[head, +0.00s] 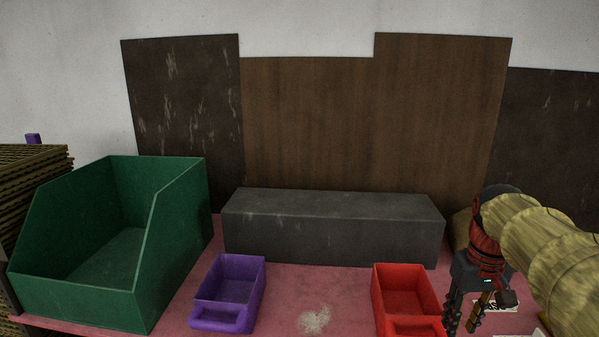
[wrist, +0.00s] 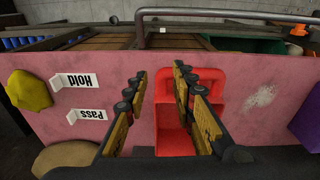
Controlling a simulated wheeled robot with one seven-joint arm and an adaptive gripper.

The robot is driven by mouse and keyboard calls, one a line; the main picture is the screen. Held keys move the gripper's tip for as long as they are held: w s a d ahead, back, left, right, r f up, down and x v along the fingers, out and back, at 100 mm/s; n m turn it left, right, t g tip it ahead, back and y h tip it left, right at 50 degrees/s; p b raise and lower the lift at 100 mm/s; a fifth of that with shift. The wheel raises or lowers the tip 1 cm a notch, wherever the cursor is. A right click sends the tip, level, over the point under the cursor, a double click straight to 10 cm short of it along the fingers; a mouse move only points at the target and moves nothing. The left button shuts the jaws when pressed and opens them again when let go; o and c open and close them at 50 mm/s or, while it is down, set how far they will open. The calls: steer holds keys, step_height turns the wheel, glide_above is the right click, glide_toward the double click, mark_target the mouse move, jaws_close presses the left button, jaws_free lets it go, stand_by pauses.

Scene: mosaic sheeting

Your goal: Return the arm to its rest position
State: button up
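My gripper (head: 465,325) hangs at the right of the head view, fingers pointing down, just right of the red bin (head: 403,290). My yellow arm reaches in from the right edge. In the wrist view my gripper (wrist: 161,72) has its two fingers apart with nothing between them, above the pink table (wrist: 120,70). The red bin (wrist: 175,140) lies behind and beside the right finger there, partly hidden by it.
A purple bin (head: 229,290), large green bin (head: 145,265) and long dark block (head: 330,235) stand on the table. The wrist view shows "Hold" (wrist: 75,81) and "Pass" (wrist: 88,115) cards, a yellow lump (wrist: 30,90) and a metal rail (wrist: 230,14). Table between purple and red bins is clear.

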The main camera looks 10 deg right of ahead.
steer(key=s+a+f+n+t, duration=0.2)
steer(key=s+a+t, duration=0.15)
steer(key=a, duration=0.85)
steer(key=s+a+f+n+t, duration=0.15)
steer(key=s+a, duration=0.35)
steer(key=a, duration=0.7)
step_height(320, 180, down, 26)
steer(key=b, duration=2.5)
steer(key=shift+d+b, duration=0.15)
steer(key=shift+b, duration=0.15)
steer(key=shift+d+m, duration=0.1)
steer(key=shift+m, duration=0.15)
